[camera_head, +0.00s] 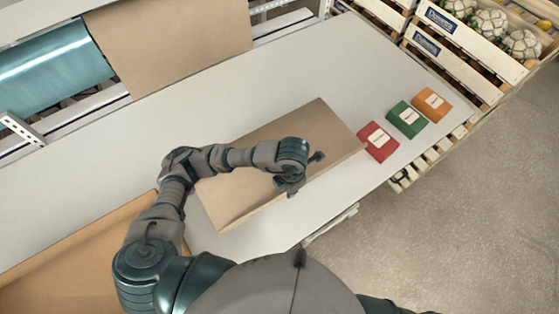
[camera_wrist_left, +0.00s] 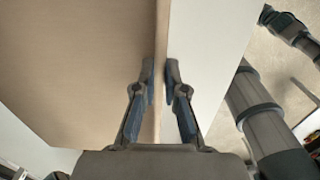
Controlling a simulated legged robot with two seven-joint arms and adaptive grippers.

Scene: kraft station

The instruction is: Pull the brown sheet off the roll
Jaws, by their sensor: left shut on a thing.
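A brown sheet (camera_head: 290,132) lies across the white table. Its near long edge shows a narrow strip like a fold or raised rim. In the head view, bare table separates it from the brown paper (camera_head: 175,40) hanging at the back. My left gripper (camera_head: 290,185) is at the sheet's near edge, with my forearm over the sheet. In the left wrist view, the fingers of my left gripper (camera_wrist_left: 163,95) are shut on the edge of the brown sheet (camera_wrist_left: 75,60). My right gripper is not clearly seen; only part of my right arm shows.
A teal roll (camera_head: 50,75) is at the back left. Red (camera_head: 378,141), green (camera_head: 407,119) and orange (camera_head: 431,104) boxes stand right of the sheet. A brown board (camera_head: 40,280) is at lower left. Wooden crates (camera_head: 455,60) stand beyond the table. Table is clear behind the sheet.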

